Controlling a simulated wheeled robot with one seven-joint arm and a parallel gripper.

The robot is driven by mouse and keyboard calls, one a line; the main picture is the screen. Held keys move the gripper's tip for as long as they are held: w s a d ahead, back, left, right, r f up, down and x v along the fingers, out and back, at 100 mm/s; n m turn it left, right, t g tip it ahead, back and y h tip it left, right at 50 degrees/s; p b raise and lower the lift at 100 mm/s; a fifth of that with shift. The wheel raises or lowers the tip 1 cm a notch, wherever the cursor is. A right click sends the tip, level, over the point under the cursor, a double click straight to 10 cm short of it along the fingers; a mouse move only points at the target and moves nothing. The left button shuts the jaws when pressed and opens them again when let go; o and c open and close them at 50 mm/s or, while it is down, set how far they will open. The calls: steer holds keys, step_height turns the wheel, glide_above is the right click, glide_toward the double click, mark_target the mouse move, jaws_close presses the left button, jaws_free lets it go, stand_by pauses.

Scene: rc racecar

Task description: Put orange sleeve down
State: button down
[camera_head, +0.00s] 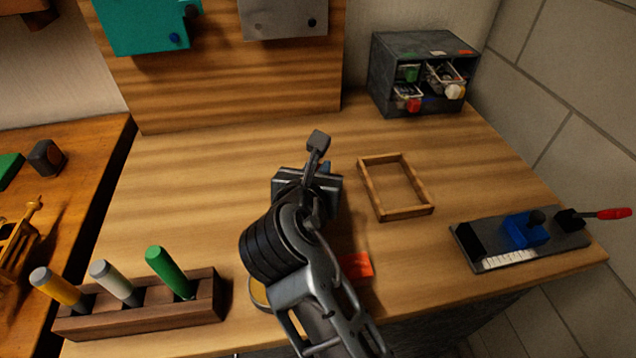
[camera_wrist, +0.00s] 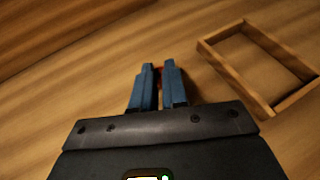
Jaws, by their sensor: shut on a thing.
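My gripper (camera_wrist: 159,69) is shut, with its two blue fingers close together in the wrist view. A small bit of orange, taken as the orange sleeve (camera_wrist: 159,71), shows between the fingertips; most of it is hidden by the fingers. In the head view my gripper is over the middle of the wooden bench (camera_head: 230,160), left of the wooden frame, and my arm hides what it holds. I cannot tell whether the sleeve touches the bench.
An empty wooden frame (camera_head: 428,211) lies to the right. A flat orange piece (camera_head: 356,265) lies partly behind my arm. A wooden holder (camera_head: 140,322) with three coloured handles is front left. A dark drawer unit (camera_head: 388,70) stands at the back; a blue-topped fixture (camera_head: 524,230) is right.

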steer(key=shift+f, duration=1.7)
steer(key=shift+f, duration=0.1)
steer(key=c, duration=1.2)
jaws_free()
steer(key=shift+o, duration=0.2)
